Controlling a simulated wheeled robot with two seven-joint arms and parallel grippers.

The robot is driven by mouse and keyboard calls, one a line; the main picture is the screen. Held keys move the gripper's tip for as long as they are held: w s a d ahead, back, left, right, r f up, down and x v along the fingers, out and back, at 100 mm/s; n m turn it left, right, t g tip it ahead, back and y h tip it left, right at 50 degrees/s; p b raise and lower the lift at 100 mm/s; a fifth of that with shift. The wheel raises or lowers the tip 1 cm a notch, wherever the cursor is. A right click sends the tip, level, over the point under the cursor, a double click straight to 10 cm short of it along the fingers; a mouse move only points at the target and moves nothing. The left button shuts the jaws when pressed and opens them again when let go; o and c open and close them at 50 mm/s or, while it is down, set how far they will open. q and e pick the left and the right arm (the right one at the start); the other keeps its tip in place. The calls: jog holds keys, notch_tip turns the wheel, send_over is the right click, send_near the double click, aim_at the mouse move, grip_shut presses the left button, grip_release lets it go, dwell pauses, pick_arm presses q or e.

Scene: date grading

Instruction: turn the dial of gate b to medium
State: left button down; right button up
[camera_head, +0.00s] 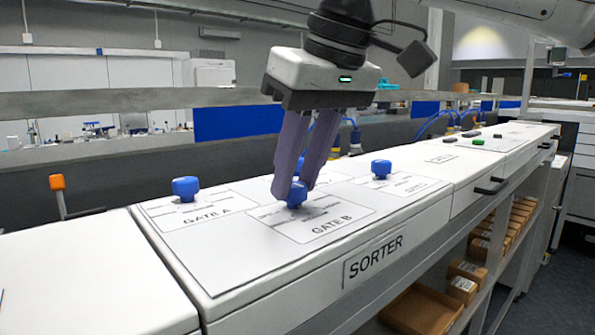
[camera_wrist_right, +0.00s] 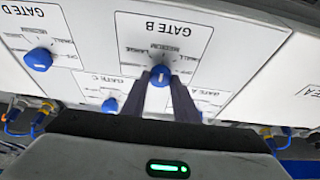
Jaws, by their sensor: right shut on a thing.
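The gate B dial (camera_head: 296,196) is a blue knob on the white sorter top, on a printed plate (camera_head: 320,223) marked GATE B. My right gripper (camera_head: 295,188) points down at it, with its two dark fingers shut on the knob. In the right wrist view the picture is upside down; the dial (camera_wrist_right: 159,80) sits between the fingertips (camera_wrist_right: 160,76), with printed position words around it. A small pale mark shows on the knob, but I cannot tell surely which word it points to. My left gripper is not in view.
The gate A dial (camera_head: 185,188) stands to the left and another blue dial (camera_head: 381,168) to the right. The wrist view also shows the gate D dial (camera_wrist_right: 38,60) and gate C dial (camera_wrist_right: 109,105). Boxes (camera_head: 467,283) lie on a shelf below.

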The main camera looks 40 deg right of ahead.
jog(key=o, duration=1.1)
jog(key=shift+c, duration=0.2)
jog(key=v, duration=1)
jog(key=shift+r, duration=0.2)
jog(key=shift+f, duration=0.1)
